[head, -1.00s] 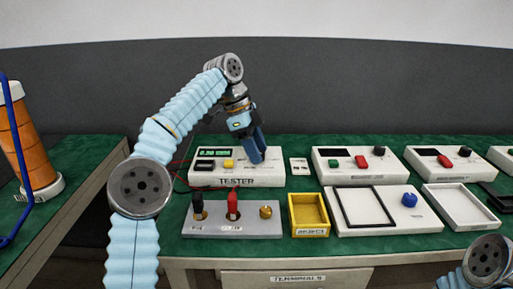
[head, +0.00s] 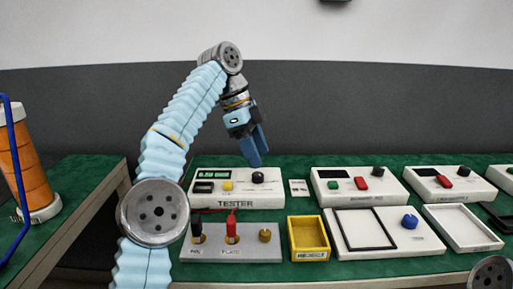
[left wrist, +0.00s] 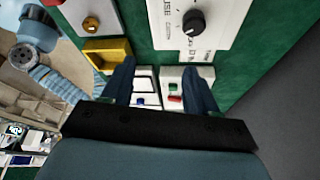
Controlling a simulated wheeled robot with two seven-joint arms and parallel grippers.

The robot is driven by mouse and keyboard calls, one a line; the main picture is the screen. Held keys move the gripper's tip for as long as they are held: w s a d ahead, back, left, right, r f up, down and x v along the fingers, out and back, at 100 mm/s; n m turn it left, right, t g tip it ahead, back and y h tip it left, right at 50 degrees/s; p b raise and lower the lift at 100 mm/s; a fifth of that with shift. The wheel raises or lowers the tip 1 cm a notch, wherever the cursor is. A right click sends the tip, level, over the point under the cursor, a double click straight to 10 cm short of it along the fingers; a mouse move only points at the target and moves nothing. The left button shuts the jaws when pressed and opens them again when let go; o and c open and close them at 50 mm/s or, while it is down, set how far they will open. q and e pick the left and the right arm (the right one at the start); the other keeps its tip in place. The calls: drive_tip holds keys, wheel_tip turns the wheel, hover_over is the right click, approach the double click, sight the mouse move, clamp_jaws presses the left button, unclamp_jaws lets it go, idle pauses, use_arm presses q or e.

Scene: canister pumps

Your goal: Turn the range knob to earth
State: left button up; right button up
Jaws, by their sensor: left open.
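The tester (head: 237,202) is a white box on the green bench, with a lit display, a yellow button and a black round range knob (head: 258,177) at its top right. The knob also shows in the left wrist view (left wrist: 193,22), with printed labels around it; the small lettering and its exact setting are hard to read. My left gripper (head: 256,160) hangs just above the knob, apart from it. In the left wrist view its two fingers (left wrist: 160,75) are spread and empty, and the knob lies beyond them. My right gripper is not in view.
A grey terminal block (head: 250,256) with black, red and brass posts stands in front of the tester; leads run between them. A yellow tray (head: 309,255) and a white framed panel (head: 430,245) sit to the right. More instruments (head: 327,199) stand behind.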

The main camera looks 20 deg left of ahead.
use_arm(q)
drive_tip(key=s+d+r+b, duration=0.2)
drive_tip(key=s+r, duration=0.3)
drive_tip(key=s, duration=0.4)
drive_tip(key=shift+s+d+r, duration=0.15)
drive_tip(key=shift+s+d, duration=0.15)
drive_tip(key=shift+d, duration=0.05)
